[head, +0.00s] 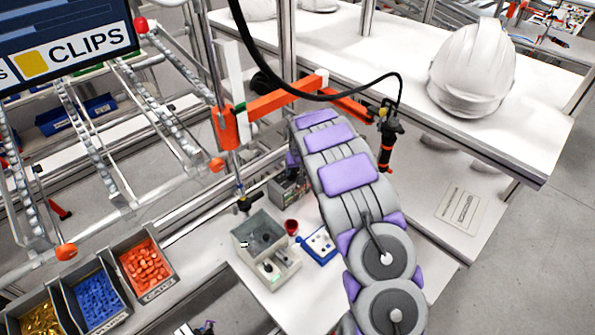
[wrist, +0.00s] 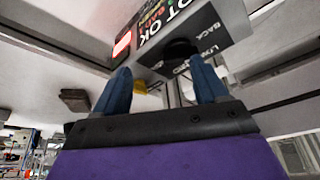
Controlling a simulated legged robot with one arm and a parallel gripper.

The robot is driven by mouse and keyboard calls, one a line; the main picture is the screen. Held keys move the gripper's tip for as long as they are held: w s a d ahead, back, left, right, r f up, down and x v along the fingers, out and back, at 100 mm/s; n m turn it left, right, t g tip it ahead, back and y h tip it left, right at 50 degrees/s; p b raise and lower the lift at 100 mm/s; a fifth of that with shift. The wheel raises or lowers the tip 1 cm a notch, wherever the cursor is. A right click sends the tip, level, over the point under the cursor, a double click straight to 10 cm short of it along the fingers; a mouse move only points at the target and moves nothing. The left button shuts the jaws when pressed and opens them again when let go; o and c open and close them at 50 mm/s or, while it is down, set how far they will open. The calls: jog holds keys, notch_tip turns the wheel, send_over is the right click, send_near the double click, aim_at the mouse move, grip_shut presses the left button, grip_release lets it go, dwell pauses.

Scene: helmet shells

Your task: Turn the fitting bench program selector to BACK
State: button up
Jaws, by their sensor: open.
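In the wrist view the program selector is a dark round knob (wrist: 181,50) on the face of a grey control box (wrist: 232,18). The word BACK is printed beside the knob, with other partly hidden lettering near it. My gripper (wrist: 163,67) is open, its two blue fingers pointing at the box, one on each side of the knob in the picture. I cannot tell whether they touch it. The knob's pointer direction is not readable. In the head view my arm hides the gripper and the knob; a grey box (head: 284,188) shows partly beside the arm.
A grey open-topped box (head: 264,238), a small red cup (head: 291,226) and a blue tray (head: 319,245) stand on the bench left of my arm. A white helmet (head: 473,68) rests on the upper shelf. An orange bracket (head: 275,100) and black cable hang close above the arm.

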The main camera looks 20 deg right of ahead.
aim_at(292, 174)
jog(key=shift+a+f, duration=0.15)
jog(key=shift+f, duration=0.1)
jog(key=a, duration=0.1)
jog(key=a+f, duration=0.1)
jog(key=a, duration=0.2)
jog(key=shift+w+a+f, duration=0.1)
jog(key=shift+w+f, duration=0.05)
jog(key=shift+w, duration=0.3)
jog(key=shift+o, duration=0.2)
jog(key=shift+d, duration=1.4)
jog(key=c, duration=0.4)
jog(key=shift+c, duration=0.9)
jog(key=shift+a, duration=0.6)
jog(key=c, duration=0.4)
jog(key=shift+d+r, duration=0.15)
jog(key=shift+r, duration=0.05)
jog(key=shift+c, duration=0.6)
